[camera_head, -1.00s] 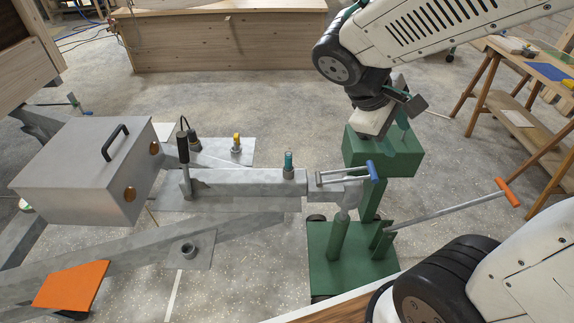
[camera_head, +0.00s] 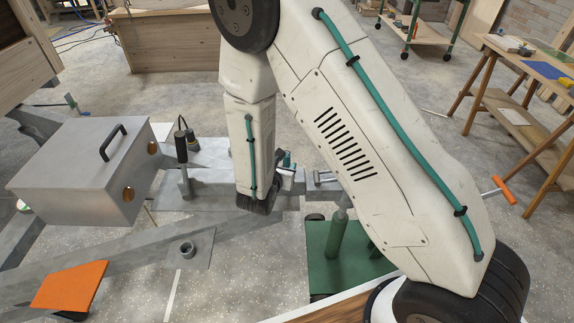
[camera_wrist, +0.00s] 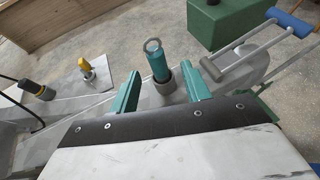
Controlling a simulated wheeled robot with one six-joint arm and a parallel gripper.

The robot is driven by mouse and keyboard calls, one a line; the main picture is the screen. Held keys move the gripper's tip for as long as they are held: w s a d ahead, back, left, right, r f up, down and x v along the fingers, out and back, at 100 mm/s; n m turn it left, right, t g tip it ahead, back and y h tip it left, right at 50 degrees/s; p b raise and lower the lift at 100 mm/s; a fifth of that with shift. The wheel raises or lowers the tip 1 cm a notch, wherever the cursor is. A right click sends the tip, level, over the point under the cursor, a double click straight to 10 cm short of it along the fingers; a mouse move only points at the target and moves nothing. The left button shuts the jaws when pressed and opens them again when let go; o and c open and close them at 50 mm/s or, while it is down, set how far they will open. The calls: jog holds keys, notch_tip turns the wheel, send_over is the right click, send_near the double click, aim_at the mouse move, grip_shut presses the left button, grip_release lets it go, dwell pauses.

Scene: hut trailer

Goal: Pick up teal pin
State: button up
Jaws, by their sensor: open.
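In the wrist view, the teal pin (camera_wrist: 158,64) stands in a grey socket on the metal drawbar, with a metal ring at its top. My gripper (camera_wrist: 168,76) is open, its two teal fingers apart. In this view, the pin shows between and just beyond the fingertips, with nothing held. In the head view, my arm hides most of this spot. A small teal bit shows beside the arm, and I cannot tell whether it is the pin or a finger.
A yellow-topped pin (camera_wrist: 86,68) stands left of the teal pin. A black-handled upright (camera_head: 183,152) rises from the drawbar near the grey metal box (camera_head: 95,165). A crank with a blue grip (camera_wrist: 290,22) and a green block (camera_wrist: 222,22) are at the right.

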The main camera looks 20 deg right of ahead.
aim_at(288, 159)
jog(key=x, duration=0.7)
jog(key=shift+w+f, duration=0.25)
jog(key=shift+f, duration=0.2)
grip_shut()
